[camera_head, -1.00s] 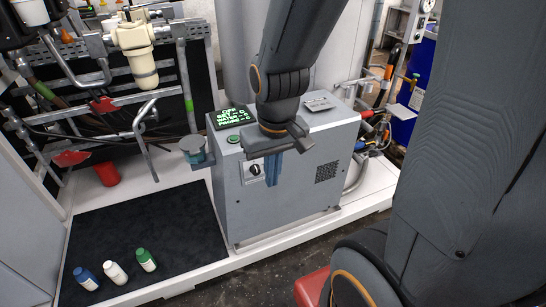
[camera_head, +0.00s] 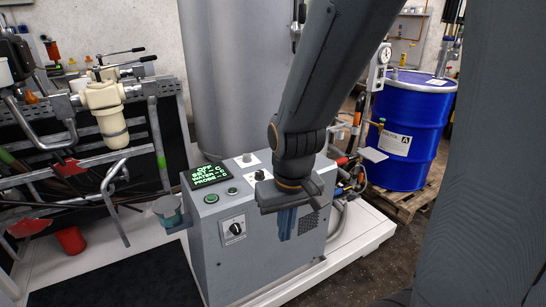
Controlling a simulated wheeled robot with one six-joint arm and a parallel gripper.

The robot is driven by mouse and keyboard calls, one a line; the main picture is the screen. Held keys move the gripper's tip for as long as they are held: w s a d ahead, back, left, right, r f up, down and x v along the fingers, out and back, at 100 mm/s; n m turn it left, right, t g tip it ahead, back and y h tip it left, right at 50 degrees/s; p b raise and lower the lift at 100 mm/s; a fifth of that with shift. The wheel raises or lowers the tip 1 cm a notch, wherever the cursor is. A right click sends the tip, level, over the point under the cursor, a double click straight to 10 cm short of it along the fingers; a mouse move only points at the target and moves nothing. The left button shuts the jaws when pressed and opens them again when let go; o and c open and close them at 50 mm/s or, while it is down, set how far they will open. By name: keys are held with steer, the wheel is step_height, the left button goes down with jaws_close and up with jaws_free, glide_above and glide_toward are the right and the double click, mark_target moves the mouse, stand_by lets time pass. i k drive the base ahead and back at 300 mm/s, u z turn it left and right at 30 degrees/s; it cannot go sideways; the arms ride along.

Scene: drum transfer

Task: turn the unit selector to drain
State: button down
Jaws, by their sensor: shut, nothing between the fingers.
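The unit selector is a dark rotary knob (camera_head: 235,228) on a pale plate on the front of the grey unit (camera_head: 225,265). Its markings are too small to read. My gripper (camera_head: 286,226) is shut and empty, with its blue fingers pointing down in front of the unit. In the picture it is right of the knob and apart from it. The display (camera_head: 218,176) on the unit's top has green text; its top line seems to read OFF.
Green buttons (camera_head: 211,198) sit by the display. A small blue-grey cup (camera_head: 167,207) stands at the unit's left side. A blue drum (camera_head: 409,128) stands on a pallet at the right. A pipe rack and red cup (camera_head: 70,240) are at the left.

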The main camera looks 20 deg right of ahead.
mark_target(247, 158)
steer(key=z, duration=0.1)
steer(key=k, duration=0.65)
steer(key=z, duration=0.65)
steer(key=i, duration=1.6)
steer(key=u, duration=0.7)
